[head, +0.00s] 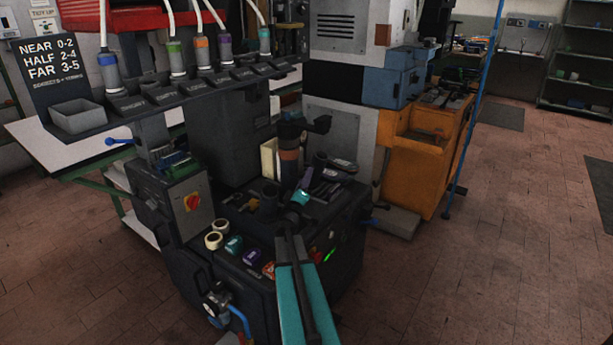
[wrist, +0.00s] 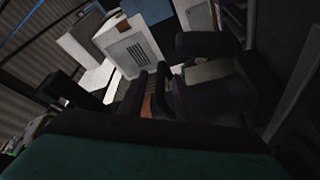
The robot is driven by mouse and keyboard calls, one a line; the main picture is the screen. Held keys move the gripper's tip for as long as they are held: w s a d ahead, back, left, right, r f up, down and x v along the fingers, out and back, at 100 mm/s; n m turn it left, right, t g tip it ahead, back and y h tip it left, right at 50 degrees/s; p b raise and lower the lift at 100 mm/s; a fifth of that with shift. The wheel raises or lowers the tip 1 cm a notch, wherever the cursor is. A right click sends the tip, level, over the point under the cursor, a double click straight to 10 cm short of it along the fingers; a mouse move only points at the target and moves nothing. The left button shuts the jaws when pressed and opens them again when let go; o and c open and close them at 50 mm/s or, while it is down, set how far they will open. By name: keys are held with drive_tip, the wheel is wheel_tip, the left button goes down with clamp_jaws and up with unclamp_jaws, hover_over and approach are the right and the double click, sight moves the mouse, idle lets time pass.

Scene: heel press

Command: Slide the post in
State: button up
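A dark upright post (head: 289,157) with a brown-orange band and a black side arm at its top stands on the dark press bench (head: 335,228). I cannot tell whether it is the post of the task. A short dark round socket or cup (head: 269,194) stands to its lower left. My gripper (head: 293,218) is at the end of my teal arm, over the front part of the bench, nearer than the upright post. In the wrist view a brown-orange patch (wrist: 147,106) shows between dark shapes. The view is too dark to tell whether the gripper is open or holds anything.
A control box with a red switch (head: 192,202) stands left. A rack with several coloured-collared tools (head: 202,55) hangs above. An orange cabinet (head: 415,165) stands right.

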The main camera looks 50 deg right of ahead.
drive_tip(key=v, duration=1)
drive_tip(key=shift+a+b, duration=0.25)
drive_tip(key=shift+b, duration=0.15)
drive_tip(key=shift+s, duration=0.2)
drive_tip(key=shift+s+d+r+n+t+y+b, duration=0.65)
drive_tip(key=shift+s+d+r+n+t+y, duration=1.45)
drive_tip(key=shift+r+n+t, duration=2.45)
drive_tip(key=s+d+f+n+t+y, duration=0.1)
drive_tip(key=s+d+f+n+y, duration=0.1)
drive_tip(key=f+n+y, duration=0.3)
wheel_tip(320, 180, down, 4)
drive_tip(key=d+y, duration=0.1)
drive_tip(key=y, duration=0.2)
drive_tip(key=shift+s+d+n+b, duration=0.3)
drive_tip(key=shift+s+n+b, duration=0.05)
drive_tip(key=shift+s, duration=0.05)
drive_tip(key=shift+w+r, duration=0.15)
drive_tip(key=shift+p+x, duration=0.7)
drive_tip(key=shift+x, duration=6.1)
drive_tip(key=shift+r, duration=0.1)
drive_tip(key=shift+c, duration=0.3)
